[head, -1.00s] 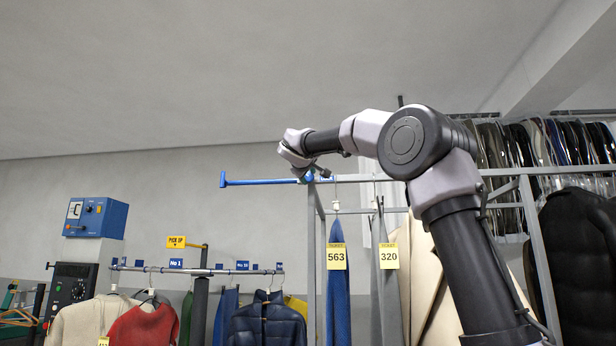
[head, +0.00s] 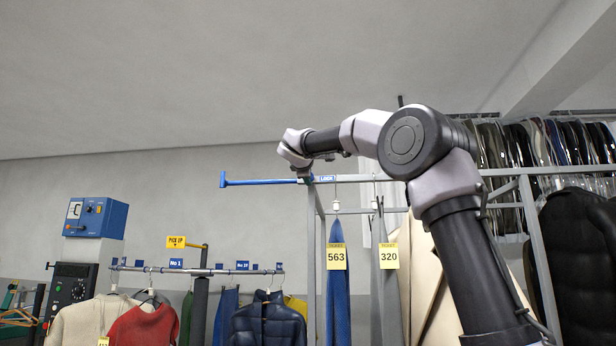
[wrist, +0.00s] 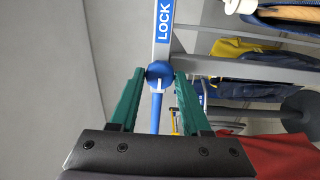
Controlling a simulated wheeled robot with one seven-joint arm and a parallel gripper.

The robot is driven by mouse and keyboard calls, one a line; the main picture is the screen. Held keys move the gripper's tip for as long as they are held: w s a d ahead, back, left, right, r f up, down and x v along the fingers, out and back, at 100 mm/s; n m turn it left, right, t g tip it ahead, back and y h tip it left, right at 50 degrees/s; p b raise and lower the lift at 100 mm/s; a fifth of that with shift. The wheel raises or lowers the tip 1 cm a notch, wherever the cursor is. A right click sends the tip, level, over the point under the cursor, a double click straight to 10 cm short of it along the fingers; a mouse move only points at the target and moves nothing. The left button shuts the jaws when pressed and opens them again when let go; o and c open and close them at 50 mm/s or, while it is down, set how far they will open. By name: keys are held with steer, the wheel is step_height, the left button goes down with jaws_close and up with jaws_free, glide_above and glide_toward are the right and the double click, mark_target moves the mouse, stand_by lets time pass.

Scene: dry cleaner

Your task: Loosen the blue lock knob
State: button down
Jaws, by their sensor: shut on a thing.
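The blue lock knob (wrist: 160,70) is round and sits beside the blue-and-white LOCK label (wrist: 164,22) in the wrist view. My gripper (wrist: 161,76) has its two green fingers on either side of the knob, shut on it. A blue bar (wrist: 155,115) runs away from the knob between the fingers; in the head view this bar (head: 258,182) sticks out left from the grey rack. The LOCK label also shows in the head view (head: 327,179), just right of my gripper (head: 303,176). The knob is hard to make out in the head view.
Garments with yellow tags 563 (head: 336,257) and 320 (head: 389,256) hang below the grey rack frame (head: 312,240). A lower rail (head: 225,271) with a red garment (head: 143,326) and other clothes stands at the left. Space above the rack is clear.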

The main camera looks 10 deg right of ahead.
stand_by(0.4)
steer(key=shift+c, duration=1.8)
jaws_free()
steer(key=shift+s, duration=0.1)
steer(key=v, duration=1)
steer(key=shift+s+a, duration=0.15)
steer(key=shift+s, duration=0.15)
steer(key=shift+s, duration=0.1)
